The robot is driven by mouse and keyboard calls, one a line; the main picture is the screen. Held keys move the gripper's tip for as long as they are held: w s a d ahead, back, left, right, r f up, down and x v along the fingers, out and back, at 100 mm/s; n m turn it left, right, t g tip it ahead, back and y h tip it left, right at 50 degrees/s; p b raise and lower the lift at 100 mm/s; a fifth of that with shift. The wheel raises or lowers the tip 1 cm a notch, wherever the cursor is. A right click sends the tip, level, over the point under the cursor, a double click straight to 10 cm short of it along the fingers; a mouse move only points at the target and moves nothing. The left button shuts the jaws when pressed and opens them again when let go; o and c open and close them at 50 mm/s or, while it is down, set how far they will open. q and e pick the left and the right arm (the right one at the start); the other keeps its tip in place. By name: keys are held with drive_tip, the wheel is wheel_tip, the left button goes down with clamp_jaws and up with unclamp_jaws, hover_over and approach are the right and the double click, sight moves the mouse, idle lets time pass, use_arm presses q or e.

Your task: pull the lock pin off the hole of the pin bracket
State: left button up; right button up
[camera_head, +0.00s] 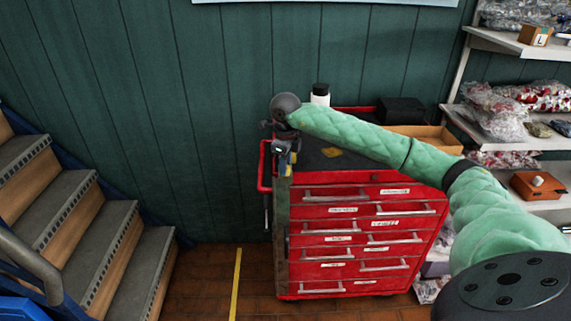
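My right arm reaches in from the right, and its gripper (285,158) points down at the left end of the red tool cabinet's top. The gripper is small and dark here, and I cannot tell whether its fingers are open or shut. Small blue and yellowish parts show at the fingertips, but I cannot tell what they belong to. I cannot make out the lock pin, the pin bracket or its hole; the hand and arm cover part of that area. My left gripper is not in view.
The red tool cabinet (340,238) has several drawers and a side handle (264,166). On its top stand a white bottle (320,95), a black case (400,110) and a tan box (428,136). Stairs (95,240) are left, loaded shelves right. The floor left of the cabinet is clear.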

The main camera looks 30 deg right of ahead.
drive_tip(key=shift+c, duration=0.9)
drive_tip(key=shift+r, duration=0.1)
drive_tip(key=shift+r, duration=0.15)
wheel_tip(320, 180, up, 9)
drive_tip(key=p, duration=0.2)
drive_tip(key=shift+p, duration=0.3)
idle(0.7)
